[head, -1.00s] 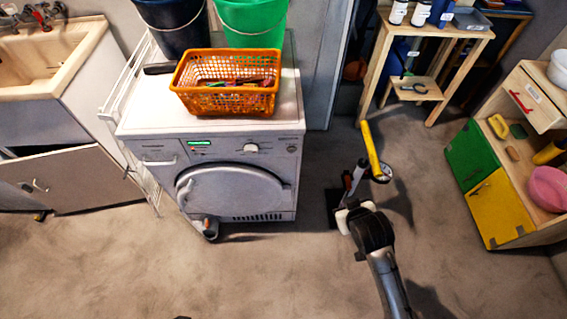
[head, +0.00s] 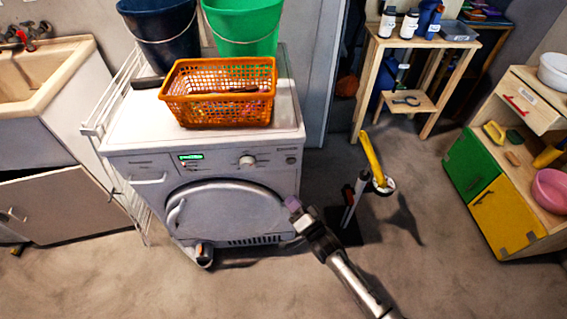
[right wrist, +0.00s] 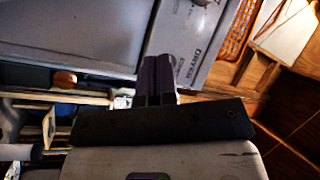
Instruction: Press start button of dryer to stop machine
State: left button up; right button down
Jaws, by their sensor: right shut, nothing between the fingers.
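The white dryer (head: 135,135) stands at left centre in the head view. Its front panel has a lit green display (head: 190,157), a round knob (head: 246,161) and a small dark round control (head: 291,160) at the right end. I cannot read which control is the start button. My right gripper (head: 293,204) is shut and empty, in front of the right side of the dryer's door, lower than the panel. In the right wrist view its dark fingers (right wrist: 157,62) lie together before the dryer front, where the word DRYER (right wrist: 192,62) shows sideways. My left gripper is out of view.
An orange basket (head: 220,113), a dark bucket (head: 162,42) and a green bucket (head: 243,32) stand on the dryer. A yellow-handled stick item (head: 371,158) stands on the floor to the right. A sink cabinet (head: 35,205) is at left.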

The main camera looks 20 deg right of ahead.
aim_at(291, 162)
notch_tip(291, 162, up, 6)
jog(key=s+m+t+y, duration=0.2)
jog(key=m+t+y, duration=0.1)
jog(key=m, duration=0.2)
jog(key=shift+s+a, duration=0.15)
jog(key=shift+s, duration=0.15)
jog(key=shift+t, duration=0.3)
jog(key=w+d+b, duration=0.2)
jog(key=w+b, duration=0.4)
jog(key=w, duration=0.2)
jog(key=shift+w, duration=0.3)
